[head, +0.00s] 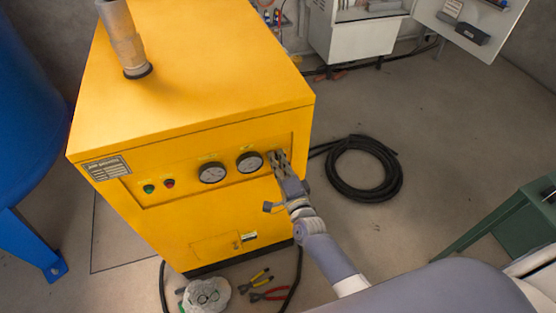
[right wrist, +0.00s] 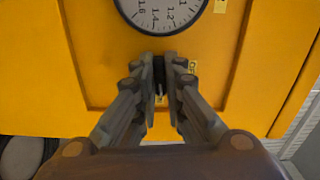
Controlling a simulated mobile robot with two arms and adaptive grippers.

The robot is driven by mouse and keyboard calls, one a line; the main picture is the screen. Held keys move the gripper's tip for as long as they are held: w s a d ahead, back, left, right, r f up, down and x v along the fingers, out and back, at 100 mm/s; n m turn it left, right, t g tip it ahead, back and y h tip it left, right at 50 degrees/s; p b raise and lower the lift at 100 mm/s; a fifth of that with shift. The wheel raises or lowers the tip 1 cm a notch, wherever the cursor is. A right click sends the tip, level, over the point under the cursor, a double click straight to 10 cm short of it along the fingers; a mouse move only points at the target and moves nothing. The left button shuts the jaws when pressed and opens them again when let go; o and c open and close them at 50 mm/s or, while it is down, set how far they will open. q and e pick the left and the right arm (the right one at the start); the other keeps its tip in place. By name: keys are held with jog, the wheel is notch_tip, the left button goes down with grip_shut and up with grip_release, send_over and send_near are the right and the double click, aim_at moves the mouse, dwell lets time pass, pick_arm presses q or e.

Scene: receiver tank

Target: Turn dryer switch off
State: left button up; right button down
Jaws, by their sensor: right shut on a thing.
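The yellow dryer cabinet (head: 185,75) stands in the middle of the head view, with a recessed control panel (head: 222,190) on its front. My right gripper (head: 277,158) is at the right end of this panel, beside the right-hand gauge. In the right wrist view my right gripper (right wrist: 160,80) has its fingers close together just below a gauge. It is shut on the dryer switch, a small dark part mostly hidden between the fingers. A yellow label beside the fingers is partly covered, so the switch's position cannot be read. My left gripper is not in view.
The panel also holds two round gauges (head: 212,173), a green button (head: 149,189) and a red button (head: 169,183). Pliers (head: 268,294) and a clear bag (head: 206,295) lie on the floor in front. A coiled black hose (head: 363,190) lies to the right.

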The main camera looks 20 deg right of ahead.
jog(key=shift+f+n+p, duration=0.1)
jog(key=shift+n+p, duration=0.85)
jog(key=shift+n, duration=7.55)
jog(key=c, duration=1.7)
grip_release()
jog(key=s, duration=1.2)
jog(key=shift+d, duration=0.15)
